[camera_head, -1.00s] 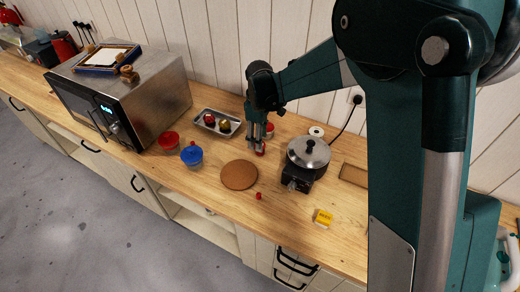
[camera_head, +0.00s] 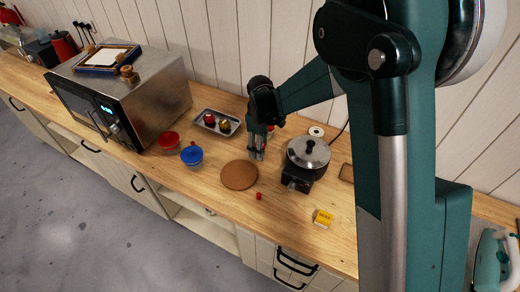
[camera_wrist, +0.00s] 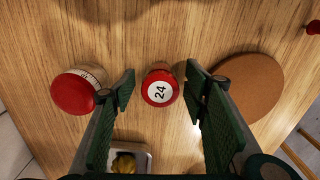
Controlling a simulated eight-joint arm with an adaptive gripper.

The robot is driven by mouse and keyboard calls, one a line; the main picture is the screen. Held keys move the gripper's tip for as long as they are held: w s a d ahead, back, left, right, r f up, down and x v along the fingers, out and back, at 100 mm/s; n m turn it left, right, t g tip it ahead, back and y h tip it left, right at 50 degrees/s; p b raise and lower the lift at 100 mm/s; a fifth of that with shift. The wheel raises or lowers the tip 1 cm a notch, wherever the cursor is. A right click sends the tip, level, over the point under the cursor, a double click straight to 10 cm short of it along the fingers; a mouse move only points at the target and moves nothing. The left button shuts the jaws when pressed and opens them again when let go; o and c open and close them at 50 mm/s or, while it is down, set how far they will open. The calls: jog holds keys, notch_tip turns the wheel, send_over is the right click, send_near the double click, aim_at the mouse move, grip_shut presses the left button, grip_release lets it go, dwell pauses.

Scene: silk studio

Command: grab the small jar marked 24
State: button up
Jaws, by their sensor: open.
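The small jar marked 24 (camera_wrist: 160,88) has a red lid with a white round label. In the wrist view it lies between the two fingers of my gripper (camera_wrist: 161,76), with a gap on each side. The fingers are open and hold nothing. In the head view my gripper (camera_head: 257,153) points down at the counter just behind the cork mat (camera_head: 239,175), and the jar is hidden behind the fingers. How far the fingertips are above or around the jar is unclear.
A second red-lidded jar (camera_wrist: 75,92) stands left of my fingers in the wrist view. A metal tray (camera_head: 203,122) holding small round things, a blue-lidded pot (camera_head: 191,156), a red-lidded container (camera_head: 168,140) and a lidded pan (camera_head: 308,152) stand around. The front counter is mostly clear.

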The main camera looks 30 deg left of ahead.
jog(key=shift+c, duration=0.7)
jog(key=c, duration=0.9)
jog(key=shift+r, duration=0.1)
jog(key=shift+r, duration=4.9)
